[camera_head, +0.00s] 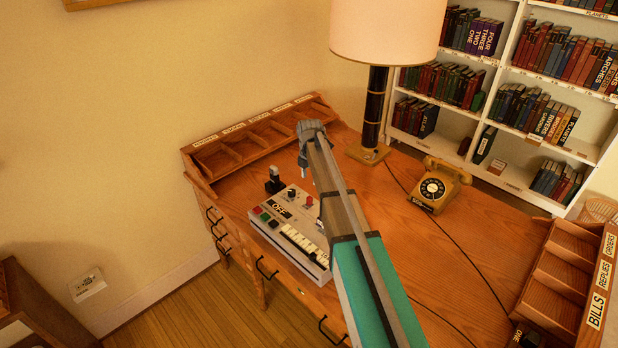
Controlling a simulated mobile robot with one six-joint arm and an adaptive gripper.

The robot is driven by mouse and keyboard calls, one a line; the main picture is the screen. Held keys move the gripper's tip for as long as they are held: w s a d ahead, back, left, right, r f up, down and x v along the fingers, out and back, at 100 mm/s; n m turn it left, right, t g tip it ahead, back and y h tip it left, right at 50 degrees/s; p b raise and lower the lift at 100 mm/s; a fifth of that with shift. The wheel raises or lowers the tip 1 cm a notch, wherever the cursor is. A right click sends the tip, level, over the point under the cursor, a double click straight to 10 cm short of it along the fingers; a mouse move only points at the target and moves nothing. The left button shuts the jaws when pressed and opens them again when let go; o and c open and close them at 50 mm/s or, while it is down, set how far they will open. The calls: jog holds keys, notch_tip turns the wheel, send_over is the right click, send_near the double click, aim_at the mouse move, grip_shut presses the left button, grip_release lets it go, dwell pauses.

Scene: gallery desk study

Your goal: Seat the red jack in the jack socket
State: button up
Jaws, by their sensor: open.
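A grey console (258,222) with pale keys, buttons and an "OFF" label stands on the wooden desk, partly hidden behind my arm. A small red piece (308,200) shows on its top near the back right; it may be the red jack, but it is too small to tell. A red button (257,211) is at the console's front left. I cannot make out the jack socket. My gripper (303,172) is open and points down, appearing just above the console's back edge in the picture. Nothing shows between its fingers.
A black upright piece (275,181) stands at the console's back left. A compartment rack (240,147) lines the desk's back edge. A lamp (368,152) and a yellow telephone (437,186) stand to the right. Another rack (560,280) is at far right. The desk between is mostly clear, crossed by cords.

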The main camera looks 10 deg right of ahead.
jog(key=shift+r+p, duration=0.7)
jog(key=shift+r, duration=0.35)
jog(key=s+m, duration=2.4)
jog(key=s, duration=0.7)
jog(key=shift+a+m, duration=0.15)
jog(key=shift+m, duration=0.25)
